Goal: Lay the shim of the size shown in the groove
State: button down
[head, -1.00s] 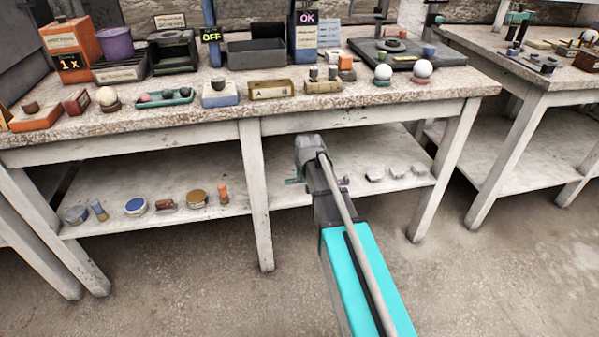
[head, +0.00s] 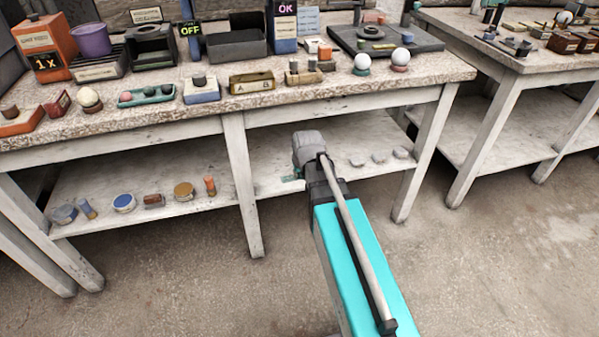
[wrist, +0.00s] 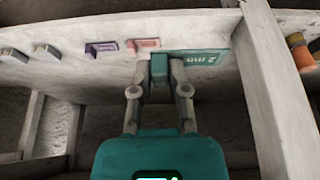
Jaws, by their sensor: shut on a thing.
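In the wrist view my gripper (wrist: 160,72) has its two grey fingers closed on a small teal block (wrist: 159,66), probably a shim. Right beside it is a flat teal plate (wrist: 222,55) whose upside-down marking looks like "2 mm". I cannot tell whether the block touches the plate. A purple piece (wrist: 101,48) and a red piece (wrist: 144,44) lie on the same shelf to the left. In the head view my arm hides the gripper, and only a bit of teal (head: 291,178) shows beside it at the lower shelf. I cannot make out a groove for certain.
The lower shelf (head: 150,180) carries tins and small cylinders at left and pale pucks (head: 379,157) at right. The bench top (head: 300,103) above is crowded with blocks, trays and white spheres. A bench leg (wrist: 275,90) stands close right of the gripper. The floor in front is clear.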

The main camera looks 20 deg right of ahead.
jog(key=shift+r, duration=0.1)
dwell(0.3)
notch_tip(320, 180, up, 35)
jog(key=p, duration=3.5)
jog(key=shift+a, duration=0.1)
